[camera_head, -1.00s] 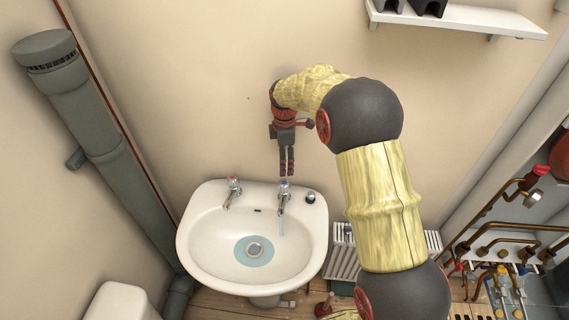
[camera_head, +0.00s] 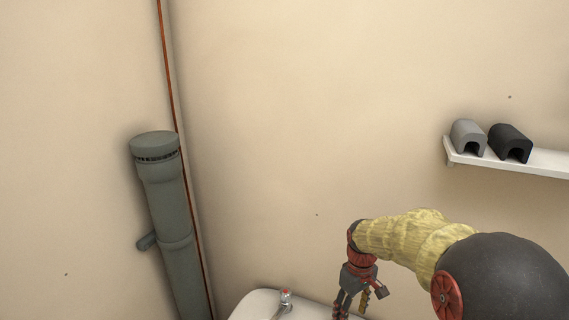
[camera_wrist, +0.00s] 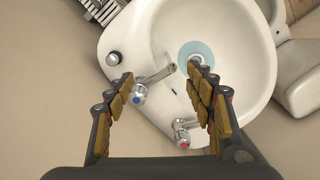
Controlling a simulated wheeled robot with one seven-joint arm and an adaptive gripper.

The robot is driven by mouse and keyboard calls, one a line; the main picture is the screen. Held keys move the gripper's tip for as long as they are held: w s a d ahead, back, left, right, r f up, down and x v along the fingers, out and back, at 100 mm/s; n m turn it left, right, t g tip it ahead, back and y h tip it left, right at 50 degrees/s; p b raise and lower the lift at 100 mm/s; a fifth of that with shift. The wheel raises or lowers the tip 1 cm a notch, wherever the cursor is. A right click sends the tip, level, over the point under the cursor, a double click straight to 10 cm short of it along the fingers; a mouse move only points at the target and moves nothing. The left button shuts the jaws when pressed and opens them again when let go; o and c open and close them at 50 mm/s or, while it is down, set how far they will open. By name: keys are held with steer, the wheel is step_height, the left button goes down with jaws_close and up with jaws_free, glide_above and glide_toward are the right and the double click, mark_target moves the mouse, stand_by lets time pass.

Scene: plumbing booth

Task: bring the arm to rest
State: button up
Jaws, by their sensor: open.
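My gripper (camera_head: 350,308) hangs fingers-down at the lower right of the head view, by the back of the white basin (camera_head: 262,306). In the wrist view my gripper (camera_wrist: 160,90) is open, its two padded fingers wide apart with nothing held. The basin (camera_wrist: 236,25) lies beyond the fingers. The blue-marked tap (camera_wrist: 146,85) shows between the fingertips, near the left one; the picture does not show contact. The red-marked tap (camera_wrist: 184,130) is near the right finger. In the head view the red-marked tap (camera_head: 285,298) is left of my gripper.
A grey standpipe (camera_head: 165,205) and a thin copper pipe (camera_head: 170,90) stand at the left. The wall between is bare.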

steer(key=s+r+m+t, duration=0.2)
steer(key=s+r, duration=0.3)
steer(key=s, duration=0.3)
steer(key=s+r+m+t+b, duration=0.1)
steer(key=s+r+m+t, duration=0.1)
steer(key=s+r, duration=0.4)
steer(key=s+r+m+t, duration=0.2)
steer(key=s+r, duration=0.3)
steer(key=s, duration=0.6)
steer(key=shift+r+b, duration=0.15)
steer(key=shift+b, duration=0.25)
